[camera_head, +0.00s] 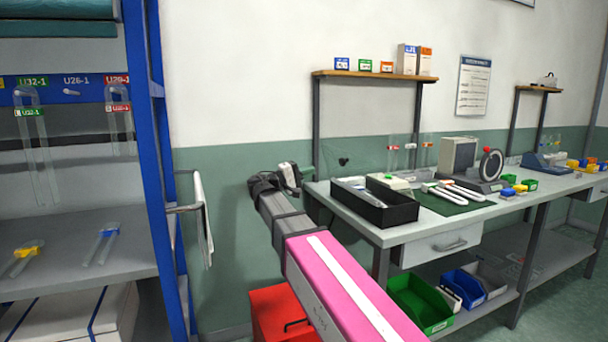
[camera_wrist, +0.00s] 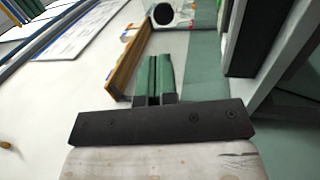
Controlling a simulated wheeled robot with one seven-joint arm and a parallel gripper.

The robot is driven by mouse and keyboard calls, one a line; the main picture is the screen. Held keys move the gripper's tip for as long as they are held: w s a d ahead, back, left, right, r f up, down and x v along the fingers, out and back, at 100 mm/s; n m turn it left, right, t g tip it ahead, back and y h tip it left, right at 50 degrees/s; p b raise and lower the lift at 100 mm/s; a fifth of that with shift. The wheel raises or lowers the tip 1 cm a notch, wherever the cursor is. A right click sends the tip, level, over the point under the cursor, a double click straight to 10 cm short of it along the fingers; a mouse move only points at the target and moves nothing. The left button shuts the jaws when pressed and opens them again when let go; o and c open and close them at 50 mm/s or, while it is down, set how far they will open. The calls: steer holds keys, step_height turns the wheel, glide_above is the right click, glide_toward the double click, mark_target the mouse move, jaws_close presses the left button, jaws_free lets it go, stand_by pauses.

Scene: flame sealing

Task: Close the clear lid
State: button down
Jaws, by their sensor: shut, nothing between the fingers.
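I cannot make out a clear lid for certain in either view. A black open tray (camera_head: 392,217) stands on the near left end of the workbench (camera_head: 352,228), with a pale, partly see-through piece (camera_head: 352,188) in it; I cannot tell whether that is the lid. My gripper (camera_wrist: 157,60) shows in the wrist view with its two greenish fingers together and nothing held between them. In the head view my arm reaches toward the wall, left of the bench; the fingertips are hard to make out there.
A blue-framed rack (camera_head: 160,150) with hanging clear tubes stands at the left. A red box (camera_head: 277,312) is on the floor below my arm. A wooden shelf (camera_head: 375,74) is above the bench and also shows in the wrist view (camera_wrist: 128,62). A green mat (camera_head: 450,207) lies right of the tray.

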mark_target(340, 161)
steer(key=x, duration=0.9)
steer(key=shift+d+r, duration=0.1)
steer(key=shift+d, duration=0.25)
steer(key=shift+w, duration=0.1)
